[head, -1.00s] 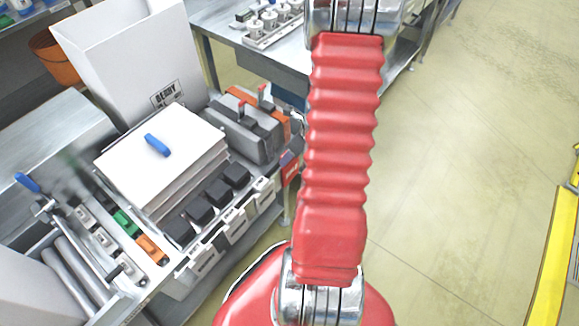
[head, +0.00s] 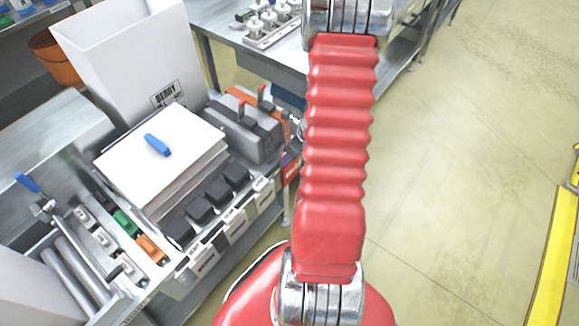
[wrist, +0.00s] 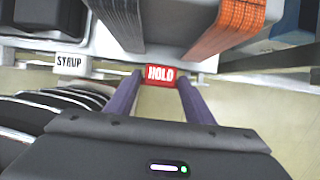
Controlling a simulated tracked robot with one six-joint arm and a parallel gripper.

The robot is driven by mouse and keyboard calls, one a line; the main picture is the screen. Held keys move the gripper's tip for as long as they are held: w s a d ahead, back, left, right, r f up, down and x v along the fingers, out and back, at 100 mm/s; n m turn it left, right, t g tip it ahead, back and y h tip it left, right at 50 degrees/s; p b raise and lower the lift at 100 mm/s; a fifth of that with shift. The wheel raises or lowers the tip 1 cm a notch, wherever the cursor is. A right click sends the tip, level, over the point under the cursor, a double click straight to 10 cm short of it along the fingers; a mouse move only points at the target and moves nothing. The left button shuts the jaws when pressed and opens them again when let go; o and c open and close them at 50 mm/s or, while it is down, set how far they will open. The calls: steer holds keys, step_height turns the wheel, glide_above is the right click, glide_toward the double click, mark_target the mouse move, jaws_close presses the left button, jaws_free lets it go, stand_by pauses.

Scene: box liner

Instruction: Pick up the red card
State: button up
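The red card (wrist: 160,75) carries the white word HOLD and sits at the shelf's front edge in the wrist view. In the head view it shows as a small red patch (head: 291,169) just left of my red arm, partly hidden. My gripper (wrist: 161,77) has two purple fingers, spread apart, with their tips on either side of the card. The gaps between the tips and the card are too small to judge for contact. The head view does not show the fingers clearly; my arm covers that area.
A label (wrist: 72,63) reading STRUP hangs left of the card. A stack of white sheets (head: 155,180) and black blocks (head: 200,208) are on the bench. Open floor lies to the right.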

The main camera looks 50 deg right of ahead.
steer(key=c, duration=1.1)
steer(key=shift+o, duration=0.2)
steer(key=shift+r, duration=0.1)
step_height(320, 180, up, 7)
steer(key=s+d, duration=0.1)
steer(key=s, duration=1.9)
steer(key=shift+d, duration=0.35)
